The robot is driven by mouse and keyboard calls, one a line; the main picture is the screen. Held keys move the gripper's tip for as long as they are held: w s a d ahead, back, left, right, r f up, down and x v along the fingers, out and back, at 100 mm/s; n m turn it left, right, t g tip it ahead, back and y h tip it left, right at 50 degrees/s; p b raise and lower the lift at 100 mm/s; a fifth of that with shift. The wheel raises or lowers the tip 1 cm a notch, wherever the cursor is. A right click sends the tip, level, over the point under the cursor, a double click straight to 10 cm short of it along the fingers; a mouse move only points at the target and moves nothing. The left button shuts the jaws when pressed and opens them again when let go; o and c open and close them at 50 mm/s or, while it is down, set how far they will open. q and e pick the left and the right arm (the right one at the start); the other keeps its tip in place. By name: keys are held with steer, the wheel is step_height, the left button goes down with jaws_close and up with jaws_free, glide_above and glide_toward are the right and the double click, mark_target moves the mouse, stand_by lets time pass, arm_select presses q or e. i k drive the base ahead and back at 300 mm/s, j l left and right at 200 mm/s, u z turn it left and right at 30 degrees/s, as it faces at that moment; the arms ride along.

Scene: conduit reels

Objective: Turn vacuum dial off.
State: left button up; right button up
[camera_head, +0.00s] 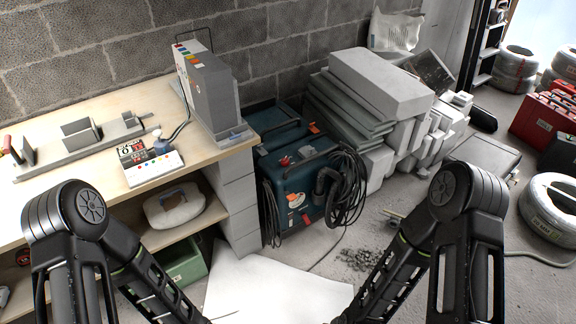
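The vacuum (285,180) is a dark teal, boxy machine on the floor beside the workbench, near the middle of the picture. A black hose and a coiled black cable (348,190) hang on its front right. A small red knob (284,161) sits on its top front edge; it looks like the dial, but its setting is too small to read. An orange part shows further right on the top. My two arms come in from the lower left and lower right and run down toward the bottom middle. Both grippers are outside the picture.
A wooden workbench (110,92) with a grey machine (208,92) stands left of the vacuum. Stacked grey slabs (380,85) stand close on its right. A white sheet (270,290) lies on the floor in front. Conduit reels (548,212) and red cases (545,118) are at the right.

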mark_target(284, 161)
steer(key=i+l+z, duration=0.55)
steer(key=i, duration=0.3)
steer(key=i+l+z, duration=0.1)
steer(key=i+z, duration=0.2)
steer(key=i, duration=0.15)
